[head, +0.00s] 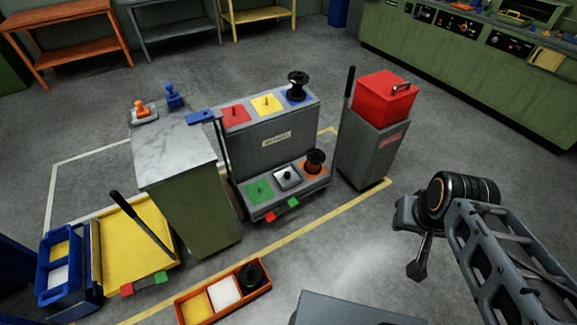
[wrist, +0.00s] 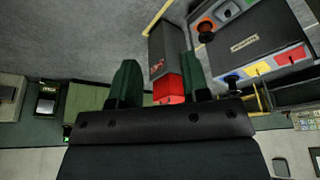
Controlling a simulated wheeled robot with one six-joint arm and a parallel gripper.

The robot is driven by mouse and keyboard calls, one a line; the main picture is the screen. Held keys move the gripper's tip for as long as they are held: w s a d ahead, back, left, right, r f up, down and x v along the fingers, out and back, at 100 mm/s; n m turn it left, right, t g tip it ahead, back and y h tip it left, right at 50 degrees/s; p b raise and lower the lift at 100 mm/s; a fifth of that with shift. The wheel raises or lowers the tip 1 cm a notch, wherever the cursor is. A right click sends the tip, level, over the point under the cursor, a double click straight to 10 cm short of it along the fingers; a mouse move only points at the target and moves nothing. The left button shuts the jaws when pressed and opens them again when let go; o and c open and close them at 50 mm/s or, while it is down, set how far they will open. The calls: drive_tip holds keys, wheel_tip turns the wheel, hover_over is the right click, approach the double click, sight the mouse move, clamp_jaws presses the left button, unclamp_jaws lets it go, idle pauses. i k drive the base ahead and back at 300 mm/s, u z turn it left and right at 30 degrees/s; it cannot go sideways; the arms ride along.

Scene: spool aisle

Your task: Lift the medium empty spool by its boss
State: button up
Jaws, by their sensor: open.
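Three dark spools show in the head view. One spool (head: 297,86) stands upright on the blue square of the grey rack's upper level. A second spool (head: 314,162) stands on the orange square of its lower level. A third, smaller-looking spool (head: 251,274) sits in the right compartment of an orange tray. I cannot tell for certain which is the medium one. My gripper (wrist: 158,78) is open and empty, with two dark green fingers apart. In the head view it hangs at the right, well away from all the spools.
The grey rack (head: 268,140) also has red, yellow, green and white squares. A grey bin with a red box (head: 384,97) stands between rack and arm. A marble-topped cabinet (head: 172,152) is left of the rack. The orange tray (head: 204,319) lies in front. Floor right of the bin is clear.

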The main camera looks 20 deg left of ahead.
sight(315, 156)
drive_tip(key=u, duration=0.55)
drive_tip(key=i, duration=1)
drive_tip(key=z, duration=0.5)
drive_tip(key=k, duration=0.6)
drive_tip(key=z, duration=0.7)
drive_tip(key=i, duration=0.9)
drive_tip(key=u, duration=1.1)
drive_tip(key=i, duration=0.85)
drive_tip(key=u, duration=0.85)
